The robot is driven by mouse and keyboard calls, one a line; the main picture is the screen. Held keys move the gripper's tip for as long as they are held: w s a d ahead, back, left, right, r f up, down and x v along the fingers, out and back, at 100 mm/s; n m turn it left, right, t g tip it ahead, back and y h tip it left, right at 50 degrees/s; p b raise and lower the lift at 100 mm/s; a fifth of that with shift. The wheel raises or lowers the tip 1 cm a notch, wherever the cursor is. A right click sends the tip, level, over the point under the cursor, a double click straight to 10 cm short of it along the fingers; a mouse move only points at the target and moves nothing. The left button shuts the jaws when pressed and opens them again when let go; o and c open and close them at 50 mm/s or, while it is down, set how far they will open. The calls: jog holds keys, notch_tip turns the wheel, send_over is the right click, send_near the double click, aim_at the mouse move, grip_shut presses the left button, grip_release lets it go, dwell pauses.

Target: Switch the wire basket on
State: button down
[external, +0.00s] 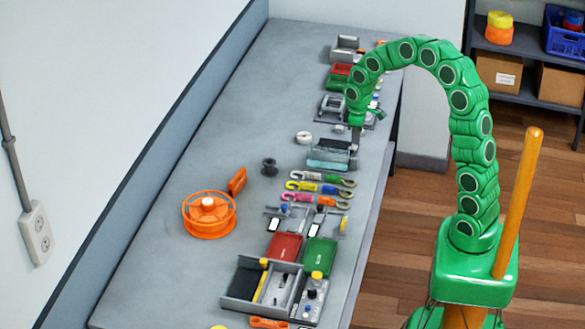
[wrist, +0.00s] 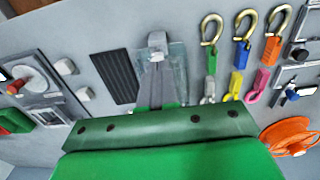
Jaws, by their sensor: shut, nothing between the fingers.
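I cannot pick out a wire basket for certain in either view. My gripper (external: 355,143) points down over the right side of the bench, at a pale glassy box-like piece (external: 328,160). In the wrist view my gripper (wrist: 157,42) has its grey fingers together with nothing between them. They lie over a clear plate (wrist: 177,62) beside a dark ribbed panel (wrist: 114,76); I cannot tell whether they touch. A grey unit with a round red-and-white knob (wrist: 27,80) is at the left of the wrist view; its switch state is unclear.
Several coloured straps with hooks (external: 318,186) lie close in front of the glassy piece. An orange reel (external: 208,222) stands at the left of the bench. A grey tray (external: 245,283) and green and red boxes are nearer. The bench's left middle is clear.

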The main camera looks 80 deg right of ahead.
jog(key=shift+f, duration=1.55)
notch_tip(320, 180, up, 14)
jog(key=shift+r, duration=0.2)
jog(key=shift+a, duration=0.1)
